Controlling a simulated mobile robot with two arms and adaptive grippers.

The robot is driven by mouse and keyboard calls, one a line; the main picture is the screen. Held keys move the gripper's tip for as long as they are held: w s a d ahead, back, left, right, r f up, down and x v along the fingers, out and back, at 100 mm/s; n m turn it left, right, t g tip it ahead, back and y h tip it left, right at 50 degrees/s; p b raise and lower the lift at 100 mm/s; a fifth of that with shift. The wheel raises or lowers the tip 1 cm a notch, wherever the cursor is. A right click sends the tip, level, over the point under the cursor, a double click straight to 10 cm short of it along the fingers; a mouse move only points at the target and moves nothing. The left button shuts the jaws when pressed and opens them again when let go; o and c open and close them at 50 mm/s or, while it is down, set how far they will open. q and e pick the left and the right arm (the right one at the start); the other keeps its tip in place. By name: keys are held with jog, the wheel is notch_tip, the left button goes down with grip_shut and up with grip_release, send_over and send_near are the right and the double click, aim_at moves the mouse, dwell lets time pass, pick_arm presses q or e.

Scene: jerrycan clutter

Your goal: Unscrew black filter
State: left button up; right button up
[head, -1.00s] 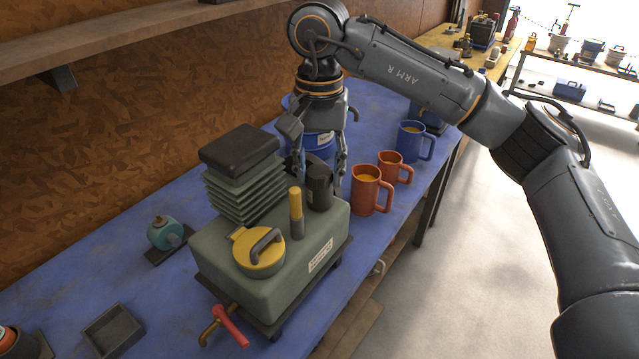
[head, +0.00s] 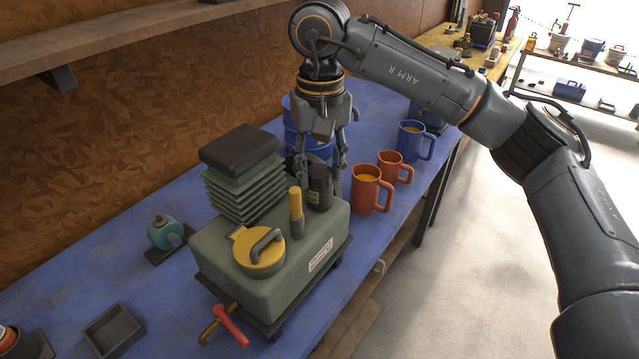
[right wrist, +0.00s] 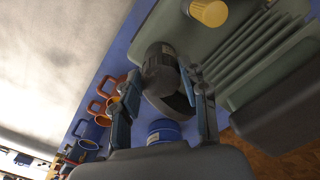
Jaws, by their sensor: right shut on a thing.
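The black filter (head: 320,190) is a dark cylinder standing upright at the far right corner of the grey-green tank (head: 265,290). It also shows in the right wrist view (right wrist: 160,62), with a pale label. My right gripper (head: 321,176) points down from above and is shut on the filter, one finger on each side. Both fingers also show in the right wrist view (right wrist: 163,85). Whether the filter's base touches its seat is hard to tell. My left gripper is not in view.
The tank carries a yellow cap (head: 258,262), a yellow-topped post (head: 296,205) and a ribbed stack with a dark top (head: 240,148). A blue container (head: 308,148) stands behind the gripper. Red mugs (head: 368,196) and a blue mug (head: 411,140) stand to the right.

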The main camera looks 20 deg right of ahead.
aim_at(320, 172)
jog(key=o, duration=0.8)
jog(key=shift+s+f, duration=0.1)
jog(key=shift+o, duration=0.2)
jog(key=shift+a, duration=0.1)
jog(key=shift+r, duration=0.2)
jog(key=shift+r+p, duration=1.1)
jog(key=shift+r, duration=0.4)
jog(key=o, duration=0.6)
jog(key=c, duration=0.5)
